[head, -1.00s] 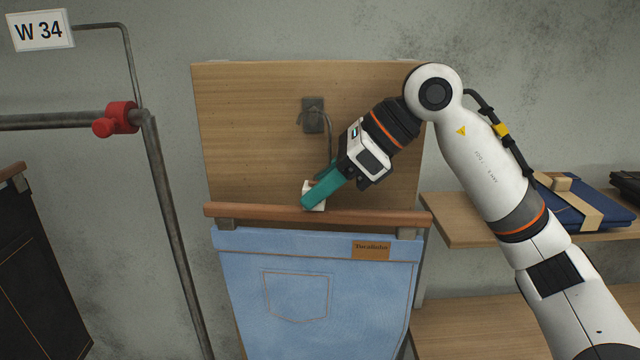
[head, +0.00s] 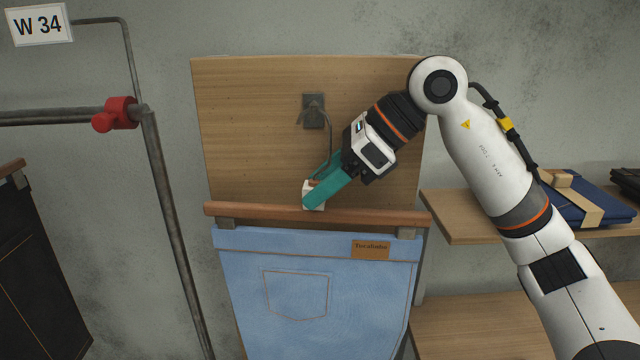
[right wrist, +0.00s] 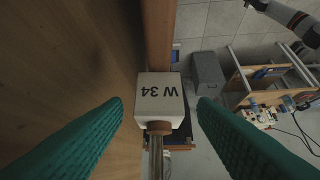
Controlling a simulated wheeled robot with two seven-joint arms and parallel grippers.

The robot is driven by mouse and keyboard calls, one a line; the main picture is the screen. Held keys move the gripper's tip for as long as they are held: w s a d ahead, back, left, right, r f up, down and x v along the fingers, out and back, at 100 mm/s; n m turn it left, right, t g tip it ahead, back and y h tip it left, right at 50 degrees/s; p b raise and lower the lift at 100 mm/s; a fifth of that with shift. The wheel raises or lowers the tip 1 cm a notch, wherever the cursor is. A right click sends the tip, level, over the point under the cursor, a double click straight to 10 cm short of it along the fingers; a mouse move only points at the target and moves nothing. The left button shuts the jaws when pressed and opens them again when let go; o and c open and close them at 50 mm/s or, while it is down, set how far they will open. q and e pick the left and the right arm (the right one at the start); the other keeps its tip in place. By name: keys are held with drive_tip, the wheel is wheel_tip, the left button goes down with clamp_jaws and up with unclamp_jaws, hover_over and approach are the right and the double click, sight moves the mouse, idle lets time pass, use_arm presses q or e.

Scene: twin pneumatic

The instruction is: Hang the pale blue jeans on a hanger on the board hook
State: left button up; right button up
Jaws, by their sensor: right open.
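The pale blue jeans (head: 340,280) hang by the waistband from clips on a brown wooden hanger bar (head: 375,217), in front of the wooden board. The hanger's wire hook (head: 330,148) reaches up to the dark board hook (head: 313,111) and appears to rest over it; the exact contact is too small to tell. My right gripper (head: 324,190) is open around the white size block (head: 313,196) at the hanger's middle. In the right wrist view its teal fingers stand apart on either side of this W 34 block (right wrist: 159,98). My left gripper is out of view.
A grey rail with a red clamp (head: 116,115) and a W 34 sign (head: 38,25) stands left of the board (head: 245,130). Dark trousers (head: 38,270) hang at far left. Right of the board are wooden shelves (head: 460,220) with folded blue jeans (head: 590,200).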

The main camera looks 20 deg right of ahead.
drive_tip(key=b+v, duration=0.2)
drive_tip(key=v, duration=0.9)
drive_tip(key=shift+d+r, duration=0.15)
drive_tip(key=shift+r, duration=0.05)
drive_tip(key=shift+s, duration=0.1)
